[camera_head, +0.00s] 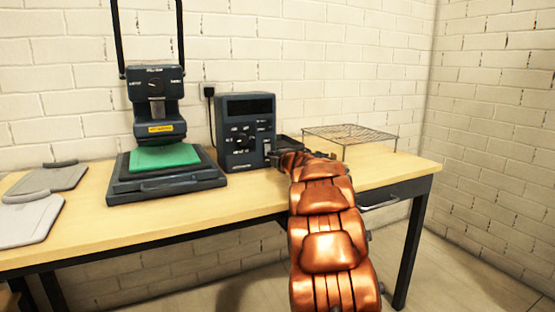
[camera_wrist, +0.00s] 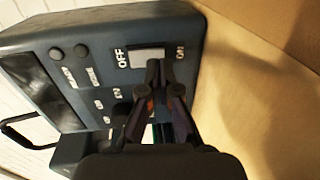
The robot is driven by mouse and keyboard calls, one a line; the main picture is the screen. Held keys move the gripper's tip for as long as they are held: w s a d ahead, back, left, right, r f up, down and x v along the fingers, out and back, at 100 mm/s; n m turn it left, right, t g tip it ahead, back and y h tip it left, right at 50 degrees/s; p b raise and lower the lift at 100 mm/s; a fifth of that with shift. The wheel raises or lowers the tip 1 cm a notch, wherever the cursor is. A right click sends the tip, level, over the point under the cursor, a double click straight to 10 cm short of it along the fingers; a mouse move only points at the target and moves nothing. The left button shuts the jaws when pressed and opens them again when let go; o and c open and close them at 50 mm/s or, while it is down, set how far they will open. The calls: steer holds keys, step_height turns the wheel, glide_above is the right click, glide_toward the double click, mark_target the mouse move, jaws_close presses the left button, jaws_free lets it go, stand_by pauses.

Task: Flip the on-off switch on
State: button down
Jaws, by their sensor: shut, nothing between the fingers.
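The dark blue control box (camera_head: 232,152) stands on the table beside the heat press. In the wrist view, the box's front panel (camera_wrist: 95,95) carries a pale on-off switch (camera_wrist: 146,57) between the labels OFF and ON. My gripper (camera_wrist: 153,70) is shut and empty, with its tips at the lower edge of the switch. I cannot tell whether they touch it, nor which way the switch is tipped. In the head view, my gripper (camera_head: 274,157) is at the box's lower right front.
The heat press (camera_head: 165,188) with a green pad (camera_head: 165,156) stands left of the box. Grey boards (camera_head: 30,218) lie at the left. The wooden table (camera_head: 120,235) is bare along its front.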

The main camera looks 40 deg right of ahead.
steer(key=shift+x, duration=0.75)
steer(key=shift+f, duration=0.1)
steer(key=shift+w+f+b, duration=0.2)
steer(key=shift+f+b, duration=0.1)
steer(key=shift+b, duration=0.8)
steer(key=shift+d+r+t, duration=0.1)
steer(key=shift+r+t, duration=0.2)
steer(key=shift+s+f+b, duration=0.1)
steer(key=shift+s+b, duration=0.2)
steer(key=shift+s, duration=0.3)
steer(key=shift+a+f+v, duration=0.1)
steer(key=shift+f+v, duration=0.3)
steer(key=shift+v, duration=1.7)
steer(key=shift+a+f+v, duration=0.1)
steer(key=shift+f+v, duration=0.35)
steer(key=shift+v, duration=1.65)
steer(key=shift+a+f+v, duration=0.1)
steer(key=shift+f+v, duration=0.3)
steer(key=shift+v, duration=1.7)
